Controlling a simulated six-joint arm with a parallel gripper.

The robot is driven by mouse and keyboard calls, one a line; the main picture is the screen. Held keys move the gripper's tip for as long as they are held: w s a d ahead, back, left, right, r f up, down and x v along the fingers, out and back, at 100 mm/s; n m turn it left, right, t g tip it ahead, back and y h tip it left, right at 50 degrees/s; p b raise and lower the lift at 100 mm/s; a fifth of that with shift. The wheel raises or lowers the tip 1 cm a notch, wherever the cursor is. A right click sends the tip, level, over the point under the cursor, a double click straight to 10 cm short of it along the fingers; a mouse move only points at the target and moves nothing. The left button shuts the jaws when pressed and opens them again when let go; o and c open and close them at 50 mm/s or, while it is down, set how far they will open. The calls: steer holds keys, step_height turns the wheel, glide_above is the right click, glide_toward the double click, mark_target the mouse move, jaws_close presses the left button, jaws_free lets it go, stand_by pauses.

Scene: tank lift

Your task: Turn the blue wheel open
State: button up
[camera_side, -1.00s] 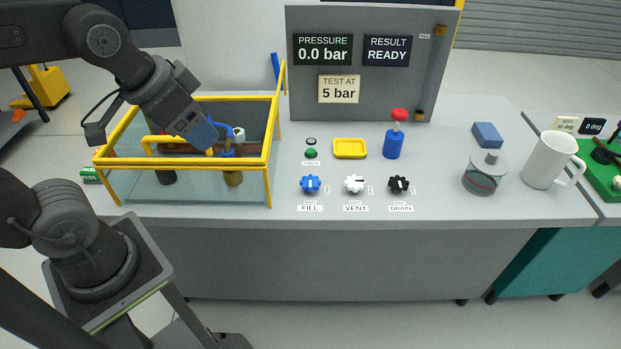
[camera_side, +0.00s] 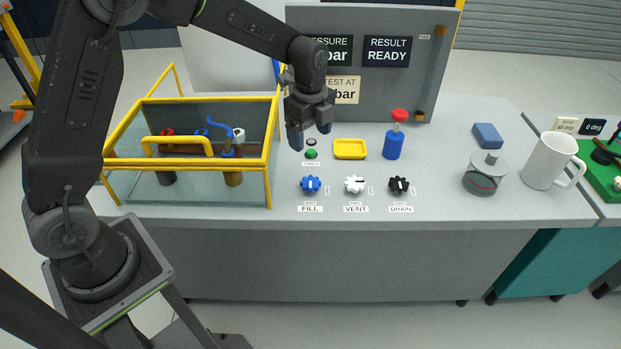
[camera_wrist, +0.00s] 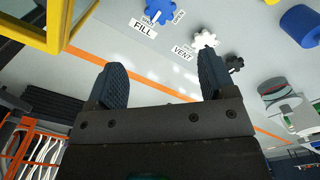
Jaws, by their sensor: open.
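The blue wheel (camera_side: 311,184) lies on the bench top above the FILL label, with a white mark on it. In the wrist view the blue wheel (camera_wrist: 157,10) shows at the top edge, partly cut off, beside the FILL label. My gripper (camera_side: 309,138) is above the bench, behind the blue wheel and apart from it, near the green button (camera_side: 311,154). In the wrist view my gripper (camera_wrist: 161,84) has its two fingers wide apart with nothing between them.
A white VENT wheel (camera_side: 354,184) and a black DRAIN wheel (camera_side: 398,185) stand in a row to the right. The yellow-framed tank (camera_side: 190,188) is to the left. A yellow tray (camera_side: 350,149) and a blue cylinder with red knob (camera_side: 394,144) are behind the wheels.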

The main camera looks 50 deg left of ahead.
mark_target(310, 181)
step_height(310, 181, down, 14)
steer(key=shift+f, duration=0.1)
stand_by(0.5)
steer(key=c, duration=0.9)
steer(key=shift+n, duration=0.7)
steer(key=o, duration=0.9)
